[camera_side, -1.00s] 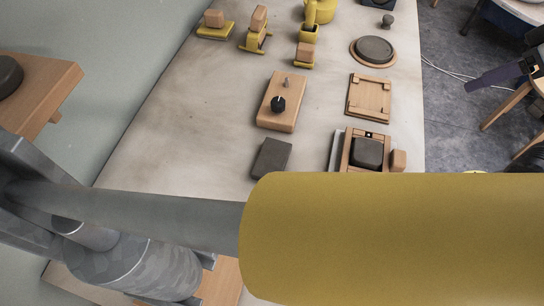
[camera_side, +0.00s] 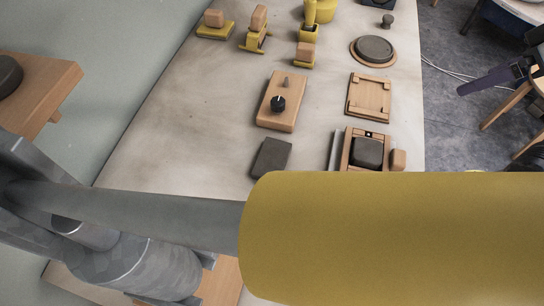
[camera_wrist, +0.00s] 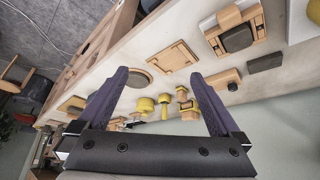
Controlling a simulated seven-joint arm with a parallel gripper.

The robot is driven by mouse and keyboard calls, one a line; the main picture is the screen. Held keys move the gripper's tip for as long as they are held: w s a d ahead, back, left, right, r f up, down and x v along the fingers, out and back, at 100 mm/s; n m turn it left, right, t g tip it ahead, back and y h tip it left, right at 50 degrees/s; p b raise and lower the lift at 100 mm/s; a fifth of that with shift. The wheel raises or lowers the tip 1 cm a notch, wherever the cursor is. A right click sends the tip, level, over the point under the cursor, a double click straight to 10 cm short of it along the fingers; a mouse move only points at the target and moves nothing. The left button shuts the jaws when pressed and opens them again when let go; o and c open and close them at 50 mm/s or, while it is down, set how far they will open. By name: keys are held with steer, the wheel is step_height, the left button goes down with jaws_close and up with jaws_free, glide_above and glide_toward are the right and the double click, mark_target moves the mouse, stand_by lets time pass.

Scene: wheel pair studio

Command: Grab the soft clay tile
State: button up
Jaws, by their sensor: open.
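Two dark grey square pieces show, and I cannot tell for sure which is the soft clay tile. One is a flat slab (camera_side: 271,158) lying bare on the table; it also shows in the wrist view (camera_wrist: 265,62). The other is a rounded dark tile (camera_side: 368,152) inside a wooden frame, also in the wrist view (camera_wrist: 237,38). My gripper (camera_wrist: 158,73) has two purple fingers spread wide with nothing between them. Both pieces lie beyond its right finger in the wrist view. In the side view a purple finger shows at the right edge, off the table.
A wooden block with a black knob (camera_side: 283,101), a wooden board (camera_side: 369,97) and a round dark disc (camera_side: 374,49) stand on the table. Yellow stands with wooden blocks (camera_side: 215,24) are at the far end. A yellow cylinder hides the near right table. The table's left middle is clear.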

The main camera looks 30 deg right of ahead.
steer(key=w+a+r+m+g, duration=0.1)
steer(key=w+a+r+m, duration=0.3)
steer(key=w+r+m, duration=0.45)
steer(key=m+g, duration=0.1)
steer(key=g, duration=0.4)
glide_above(272, 158)
step_height(272, 158, down, 12)
step_height(272, 158, down, 13)
steer(key=shift+f, duration=0.2)
